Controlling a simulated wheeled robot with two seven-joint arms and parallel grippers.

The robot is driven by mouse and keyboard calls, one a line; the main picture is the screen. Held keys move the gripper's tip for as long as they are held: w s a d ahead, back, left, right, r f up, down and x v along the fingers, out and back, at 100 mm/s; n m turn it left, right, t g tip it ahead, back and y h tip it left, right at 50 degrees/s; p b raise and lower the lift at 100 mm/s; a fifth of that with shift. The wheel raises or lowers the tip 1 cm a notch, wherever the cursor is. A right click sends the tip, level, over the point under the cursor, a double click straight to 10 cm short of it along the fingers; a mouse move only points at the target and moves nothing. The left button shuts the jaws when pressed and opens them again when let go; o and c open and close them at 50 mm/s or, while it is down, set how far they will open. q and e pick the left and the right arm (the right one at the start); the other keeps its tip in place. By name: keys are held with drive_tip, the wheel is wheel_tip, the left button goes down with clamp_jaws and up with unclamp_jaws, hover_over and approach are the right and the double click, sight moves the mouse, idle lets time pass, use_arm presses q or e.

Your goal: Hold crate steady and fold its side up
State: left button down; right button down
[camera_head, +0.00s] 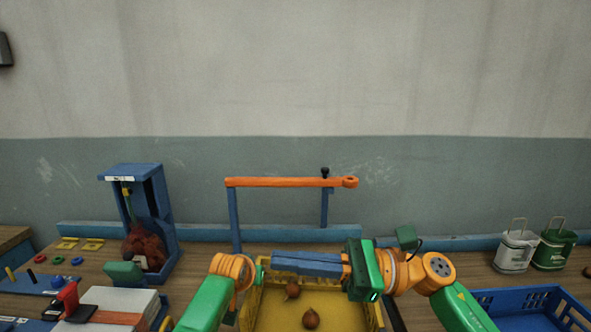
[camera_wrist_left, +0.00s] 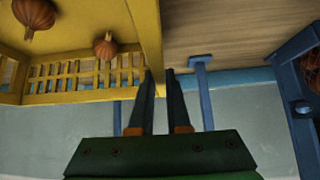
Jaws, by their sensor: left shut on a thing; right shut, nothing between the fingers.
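The yellow crate (camera_head: 256,312) stands at the bottom centre of the head view, its near part cut off. Two brown onions (camera_head: 311,319) lie inside. In the left wrist view, my left gripper (camera_wrist_left: 160,76) is shut on the crate's side wall (camera_wrist_left: 151,35), one finger on each side. In the head view the left fingers are not clearly seen. My right gripper (camera_head: 274,262) is shut and empty, its blue fingers lying level across the crate's far end and hiding part of it. A slatted crate wall (camera_wrist_left: 75,82) shows in the left wrist view; I cannot tell its fold angle.
An orange bar on blue posts (camera_head: 290,182) stands behind the crate. A blue stand (camera_head: 165,215) with a red net sack is at left, near white stacked blocks (camera_head: 115,302). A blue crate (camera_head: 530,300) and two canisters (camera_head: 515,252) are at right.

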drive_tip(key=s+a+f+n+g+h, duration=0.35)
drive_tip(key=s+f+n+h, duration=0.25)
drive_tip(key=f+n+h, duration=0.25)
drive_tip(key=w+d+f+n+t+h, duration=0.2)
drive_tip(key=d+f+n+t+h, duration=0.3)
drive_tip(key=d+f+h, duration=0.5)
drive_tip(key=shift+n+g+h, duration=0.45)
drive_tip(key=shift+g+h, duration=0.1)
drive_tip(key=shift+h, duration=0.1)
drive_tip(key=f, duration=0.8)
drive_tip(key=shift+w+d+f, duration=0.25)
drive_tip(key=shift+d+f, duration=0.05)
drive_tip(key=shift+d, duration=0.05)
